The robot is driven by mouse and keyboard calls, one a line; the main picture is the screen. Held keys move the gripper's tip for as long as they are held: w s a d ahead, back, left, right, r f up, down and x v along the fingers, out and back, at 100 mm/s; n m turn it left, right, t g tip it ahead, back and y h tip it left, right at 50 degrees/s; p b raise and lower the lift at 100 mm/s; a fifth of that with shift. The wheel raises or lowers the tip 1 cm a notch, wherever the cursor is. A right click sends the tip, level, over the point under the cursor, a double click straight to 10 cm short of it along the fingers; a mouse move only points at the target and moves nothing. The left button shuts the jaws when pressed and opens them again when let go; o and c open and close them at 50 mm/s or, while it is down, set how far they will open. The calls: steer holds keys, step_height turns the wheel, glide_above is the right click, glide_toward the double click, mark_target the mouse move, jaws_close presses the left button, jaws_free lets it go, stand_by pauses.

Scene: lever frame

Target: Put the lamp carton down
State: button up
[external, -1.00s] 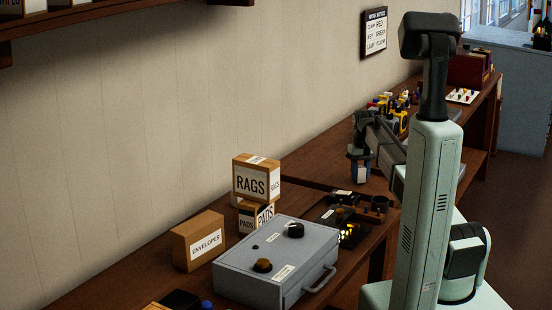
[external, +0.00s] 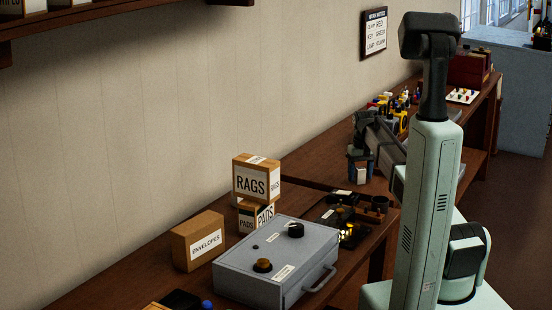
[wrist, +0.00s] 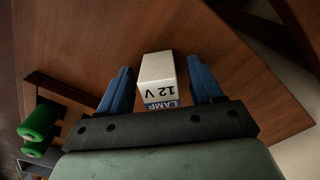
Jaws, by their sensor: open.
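The lamp carton (wrist: 158,78) is a small white box with a blue band, marked LAMP and 12 V. In the wrist view it stands between the two blue fingers of my gripper (wrist: 160,66), with a visible gap on each side. My gripper is open around the carton and not clamped on it. In the external view my gripper (external: 361,166) is low over the far part of the bench, with a bit of the white carton (external: 361,175) showing between the fingers. The carton's base is hard to make out.
Green cylinders (wrist: 38,122) are at the left of the wrist view. Yellow bottles (external: 400,122) stand behind my gripper. Bare bench surrounds the carton.

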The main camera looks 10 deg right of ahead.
mark_target(361, 168)
step_height(361, 168, up, 12)
stand_by(0.6)
steer(key=shift+r, duration=0.1)
